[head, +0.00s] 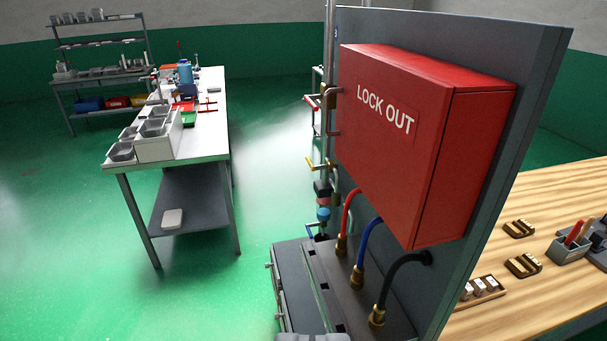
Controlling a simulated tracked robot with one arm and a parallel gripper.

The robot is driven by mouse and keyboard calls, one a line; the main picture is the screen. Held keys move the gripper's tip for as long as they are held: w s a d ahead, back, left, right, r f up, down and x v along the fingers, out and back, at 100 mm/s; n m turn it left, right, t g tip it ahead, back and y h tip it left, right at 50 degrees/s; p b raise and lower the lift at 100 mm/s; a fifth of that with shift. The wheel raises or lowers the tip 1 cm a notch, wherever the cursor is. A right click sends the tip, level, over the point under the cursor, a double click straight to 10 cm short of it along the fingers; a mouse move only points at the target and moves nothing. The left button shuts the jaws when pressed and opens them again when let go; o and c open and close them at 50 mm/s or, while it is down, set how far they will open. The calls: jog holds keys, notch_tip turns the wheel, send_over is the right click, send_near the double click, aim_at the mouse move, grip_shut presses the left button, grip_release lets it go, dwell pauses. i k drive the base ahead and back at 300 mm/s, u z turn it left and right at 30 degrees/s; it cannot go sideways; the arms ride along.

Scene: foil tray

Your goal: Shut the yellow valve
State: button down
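The yellow valve (312,164) is small and far off. It sits on the vertical pipe left of the red LOCK OUT box (385,115), below a red-handled valve (312,102) and above a blue-handled one (312,231). Its yellow handle points out to the left, seemingly across the pipe; its exact angle is hard to tell. A grey edge at the bottom middle of the picture may be the top of my gripper. No fingers show, and nothing of mine is near the valve.
The grey panel (500,140) and red box stand close on the right, with red, blue and black hoses below. A dark cabinet (300,290) is under the pipe. A white workbench (210,110) stands left. Green floor (60,230) is clear at the left.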

aim_at(314, 168)
jog(key=u, duration=2)
jog(key=i, duration=1.4)
jog(key=z, duration=2.2)
jog(key=i, duration=0.95)
jog(key=z, duration=0.05)
